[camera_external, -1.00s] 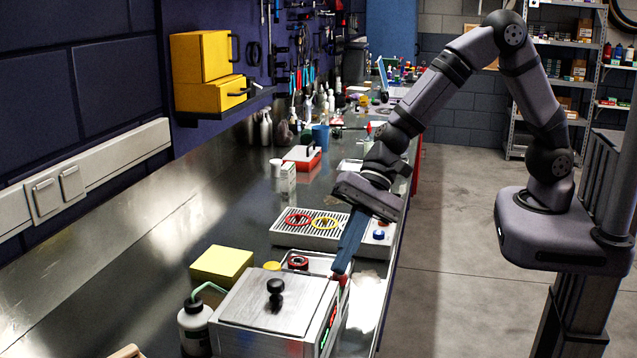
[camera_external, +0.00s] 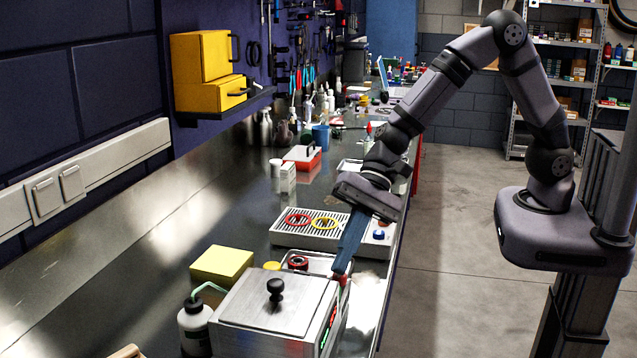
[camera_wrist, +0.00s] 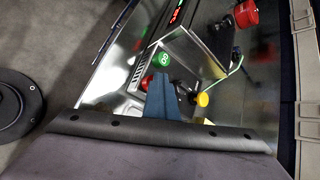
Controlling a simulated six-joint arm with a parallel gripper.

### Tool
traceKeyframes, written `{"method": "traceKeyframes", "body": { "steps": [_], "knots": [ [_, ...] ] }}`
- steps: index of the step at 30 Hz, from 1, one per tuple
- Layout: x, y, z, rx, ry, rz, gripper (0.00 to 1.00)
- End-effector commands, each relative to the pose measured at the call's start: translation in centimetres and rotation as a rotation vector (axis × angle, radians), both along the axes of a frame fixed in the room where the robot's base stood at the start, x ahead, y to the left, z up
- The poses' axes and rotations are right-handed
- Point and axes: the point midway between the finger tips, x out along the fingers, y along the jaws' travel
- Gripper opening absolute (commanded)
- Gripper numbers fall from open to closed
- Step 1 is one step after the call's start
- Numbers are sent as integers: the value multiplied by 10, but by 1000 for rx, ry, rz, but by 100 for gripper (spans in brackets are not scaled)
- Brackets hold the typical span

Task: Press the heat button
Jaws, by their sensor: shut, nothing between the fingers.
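A metal box (camera_external: 270,310) with a black-knobbed lid stands at the front of the bench. Its right-hand face carries a panel with a lit red and green display (camera_external: 331,326), which also shows at the top of the wrist view (camera_wrist: 177,14). I cannot make out a heat button or its label. My gripper (camera_external: 341,271) is shut and empty, its blue fingers pointing down just behind the box's far right corner. In the wrist view the closed fingertips (camera_wrist: 163,78) are over a small tray, beside small red and green round parts. The fingers hide part of the tray.
A tray (camera_external: 318,262) with a red ring part lies behind the box. A bottle with a green tube (camera_external: 195,325) and a yellow block (camera_external: 222,263) are to its left. A slotted tray (camera_external: 310,238) with rings stands farther back. The bench's right edge is close to my gripper.

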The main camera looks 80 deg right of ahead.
Motion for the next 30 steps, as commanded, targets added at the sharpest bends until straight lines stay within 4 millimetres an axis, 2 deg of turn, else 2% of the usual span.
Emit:
{"method": "traceKeyframes", "body": {
  "steps": [17,30],
  "knots": [
    [-1,-1,-13,-5,4,0,0],
    [-2,-2,-14,-9,8,0,0]
  ]
}}
